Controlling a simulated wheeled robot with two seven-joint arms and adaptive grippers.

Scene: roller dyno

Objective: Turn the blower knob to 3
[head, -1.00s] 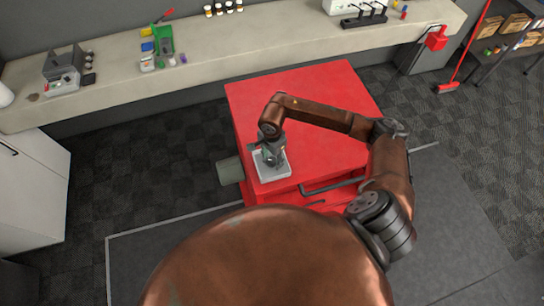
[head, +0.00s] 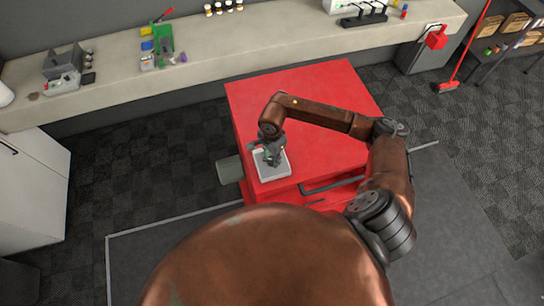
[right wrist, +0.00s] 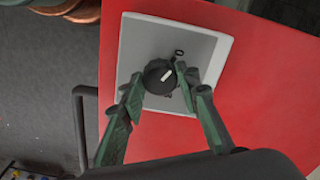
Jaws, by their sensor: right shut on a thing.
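The blower knob (right wrist: 160,77) is a round black knob with a short white pointer line, seen in the right wrist view. It sits on a light grey plate (right wrist: 130,45) on the red cabinet top. A "0" is printed on the plate just above and right of the knob, and the pointer line slants up toward it. Other marks are hidden or too small to read. My right gripper (right wrist: 162,80) has its green-and-black fingers on either side of the knob, shut on it. In the head view my right gripper (head: 270,154) covers the knob above the plate (head: 278,172). My left gripper is not seen.
The red cabinet (head: 320,95) has a dark bar handle (head: 332,185) at its front. A long bench (head: 200,70) with small items runs behind. The rest of the red top is clear.

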